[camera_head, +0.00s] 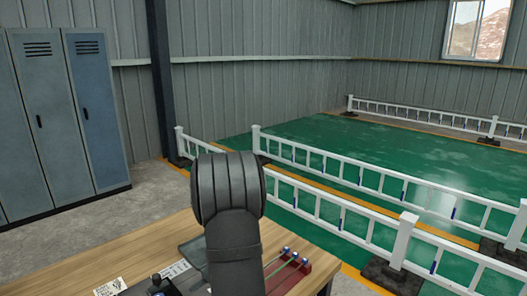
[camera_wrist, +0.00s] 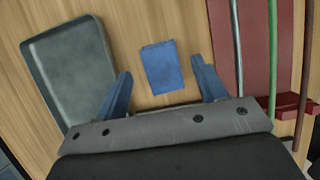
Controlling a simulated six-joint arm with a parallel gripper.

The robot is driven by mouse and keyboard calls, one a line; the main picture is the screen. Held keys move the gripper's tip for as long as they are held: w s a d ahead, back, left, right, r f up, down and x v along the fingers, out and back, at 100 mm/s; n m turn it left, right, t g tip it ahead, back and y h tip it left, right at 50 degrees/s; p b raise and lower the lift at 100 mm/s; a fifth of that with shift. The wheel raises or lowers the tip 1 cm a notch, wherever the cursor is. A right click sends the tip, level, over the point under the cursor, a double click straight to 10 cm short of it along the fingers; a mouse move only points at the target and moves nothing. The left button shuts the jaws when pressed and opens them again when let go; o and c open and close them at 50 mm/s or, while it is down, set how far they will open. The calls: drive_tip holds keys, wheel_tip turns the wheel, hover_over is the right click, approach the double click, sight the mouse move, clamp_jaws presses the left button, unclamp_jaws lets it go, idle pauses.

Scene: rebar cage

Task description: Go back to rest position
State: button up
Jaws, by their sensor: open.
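My gripper (camera_wrist: 161,68) shows in the wrist view with its two blue fingers spread apart and nothing clamped between them. It is over the wooden table (camera_wrist: 185,22). A blue rectangular piece (camera_wrist: 160,67) lies on the table beyond the gap between the fingers. I cannot tell how far below the fingertips it is. In the head view my dark arm is in the middle and the gripper itself is hidden.
A grey tray (camera_wrist: 66,62) lies to the left in the wrist view. A red rack (camera_wrist: 223,42) with grey, green and brown rods is on the right; the rack also shows in the head view (camera_head: 291,281). White railings (camera_head: 340,170) and lockers (camera_head: 70,120) stand beyond the table.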

drive_tip(key=shift+f, duration=0.55)
wheel_tip(320, 180, down, 3)
drive_tip(key=shift+r, duration=0.1)
drive_tip(key=v, duration=1.2)
drive_tip(key=x, duration=1.1)
drive_tip(key=shift+d, duration=0.1)
drive_tip(key=shift+w+f, duration=0.2)
wheel_tip(320, 180, up, 4)
drive_tip(key=shift+f, duration=0.1)
drive_tip(key=s+d+r, duration=0.5)
drive_tip(key=d+r, duration=0.2)
drive_tip(key=d, duration=0.3)
drive_tip(key=shift+w+a+f, duration=0.7)
drive_tip(key=shift+w+a, duration=2.1)
drive_tip(key=shift+a, duration=0.2)
drive_tip(key=shift+w+a+f, duration=0.75)
drive_tip(key=shift+w+a, duration=2.05)
drive_tip(key=shift+a, duration=0.25)
drive_tip(key=shift+w+a+f, duration=0.7)
drive_tip(key=shift+w+a, duration=2.1)
drive_tip(key=shift+a, duration=0.2)
